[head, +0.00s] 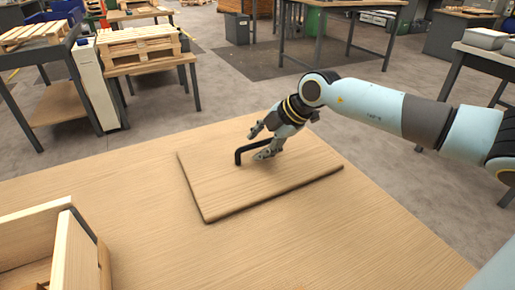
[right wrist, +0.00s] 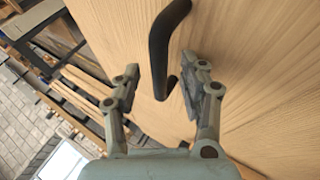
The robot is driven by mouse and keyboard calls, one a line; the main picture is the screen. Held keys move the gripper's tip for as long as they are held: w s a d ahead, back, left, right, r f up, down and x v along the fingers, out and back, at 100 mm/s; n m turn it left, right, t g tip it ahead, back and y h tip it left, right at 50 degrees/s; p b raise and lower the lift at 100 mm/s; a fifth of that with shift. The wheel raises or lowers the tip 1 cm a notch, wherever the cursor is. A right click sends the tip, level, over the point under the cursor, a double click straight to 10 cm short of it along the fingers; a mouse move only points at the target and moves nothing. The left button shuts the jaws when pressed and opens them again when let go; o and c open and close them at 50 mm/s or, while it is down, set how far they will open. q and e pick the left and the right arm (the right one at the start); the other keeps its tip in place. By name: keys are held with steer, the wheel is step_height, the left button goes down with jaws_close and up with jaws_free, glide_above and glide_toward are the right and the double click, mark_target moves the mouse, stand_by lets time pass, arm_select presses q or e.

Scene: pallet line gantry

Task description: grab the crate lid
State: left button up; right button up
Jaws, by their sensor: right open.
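The crate lid (head: 222,192) is a flat square wooden panel lying on the wooden table. It has a black bar handle (head: 239,155) near its middle, which also shows in the right wrist view (right wrist: 158,50). My right gripper (head: 258,143) is open at the handle, over the lid. In the right wrist view its two fingers (right wrist: 160,84) stand on either side of the handle, with gaps between them and the bar. Part of the handle is hidden behind the gripper in the head view. My left gripper is not in view.
An open wooden crate (head: 70,250) stands at the table's left front corner. The table (head: 290,240) is clear in front of the lid. Workbenches and pallets (head: 138,42) stand beyond on the grey floor.

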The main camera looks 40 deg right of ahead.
steer(key=shift+c, duration=0.3)
jaws_close()
steer(key=shift+r, duration=0.15)
